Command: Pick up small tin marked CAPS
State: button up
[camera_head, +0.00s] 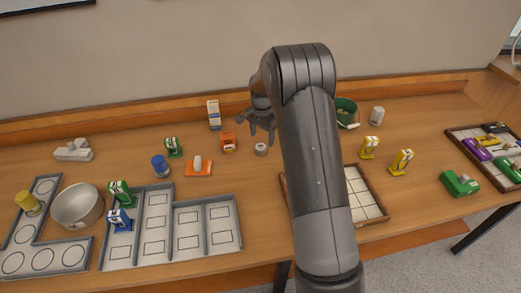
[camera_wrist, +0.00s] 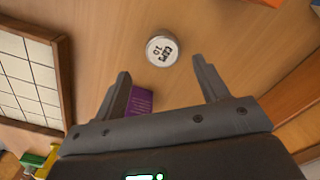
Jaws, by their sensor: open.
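The small round tin marked CAPS (camera_wrist: 162,50) shows in the wrist view, standing on the wooden table with its white, lettered lid up. In the head view the tin (camera_head: 261,149) is a small grey-white cylinder near the middle of the table. My gripper (camera_head: 262,125) is above and close to the tin in the head view. In the wrist view my gripper (camera_wrist: 160,78) has its two fingers wide apart, with nothing between them. The tin lies just beyond the fingertips, between their lines, not touching them.
An orange box (camera_head: 229,142) stands left of the tin. A wood-framed tray with a white grid (camera_head: 365,195) lies right, partly behind my arm. A purple item (camera_wrist: 139,101) shows by the left finger. Bare table surrounds the tin.

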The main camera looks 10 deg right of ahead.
aim_at(261, 147)
jog(key=shift+w+a+f, duration=0.1)
jog(key=shift+f, duration=1.4)
jog(key=shift+a+f, duration=0.1)
jog(key=shift+f, duration=1.35)
jog(key=shift+c, duration=0.6)
jog(key=c, duration=0.9)
jog(key=shift+r, duration=0.15)
jog(key=shift+c, duration=0.2)
